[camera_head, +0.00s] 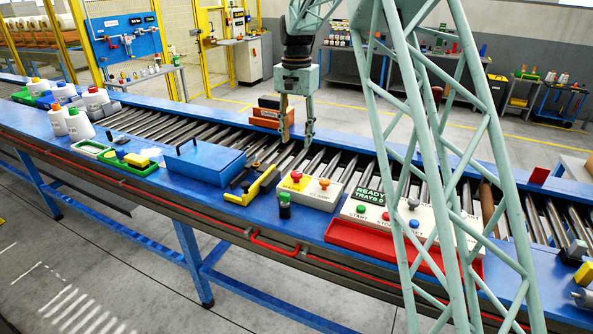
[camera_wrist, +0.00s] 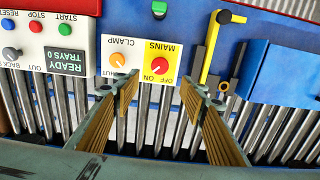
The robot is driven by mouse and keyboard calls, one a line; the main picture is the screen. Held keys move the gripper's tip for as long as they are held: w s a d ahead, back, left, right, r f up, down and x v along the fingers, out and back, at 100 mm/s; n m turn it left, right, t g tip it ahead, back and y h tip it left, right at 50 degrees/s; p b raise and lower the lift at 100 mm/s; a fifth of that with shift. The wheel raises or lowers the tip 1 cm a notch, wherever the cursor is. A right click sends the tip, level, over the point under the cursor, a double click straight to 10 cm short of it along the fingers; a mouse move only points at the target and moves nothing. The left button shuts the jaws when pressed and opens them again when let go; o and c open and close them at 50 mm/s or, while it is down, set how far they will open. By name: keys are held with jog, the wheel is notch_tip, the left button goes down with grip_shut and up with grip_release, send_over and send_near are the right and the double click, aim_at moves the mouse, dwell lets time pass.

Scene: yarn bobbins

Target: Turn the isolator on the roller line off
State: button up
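The isolator is a red rotary knob (camera_wrist: 158,66) on a yellow plate marked MAINS, ON and OFF, upside down in the wrist view. In the head view the red knob (camera_head: 296,176) sits on a white box by the roller line. I cannot tell which mark the knob points to. An orange CLAMP knob (camera_wrist: 118,59) is beside it on the same box; it also shows in the head view (camera_head: 324,183). My gripper (camera_head: 297,142) is open and empty above the rollers, behind the box. In the wrist view its fingertips (camera_wrist: 160,90) straddle the plate's lower part without touching the knob.
A white button panel (camera_wrist: 45,40) reading READY TRAYS 0 stands on one side. A yellow handle (camera_wrist: 212,48) and a blue lidded box (camera_wrist: 282,70) stand on the other. Orange-brown blocks (camera_head: 268,117) are behind.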

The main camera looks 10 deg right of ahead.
aim_at(297, 173)
jog(key=shift+f, duration=0.1)
jog(key=shift+f, duration=6.8)
jog(key=shift+c, duration=0.4)
jog(key=c, duration=0.8)
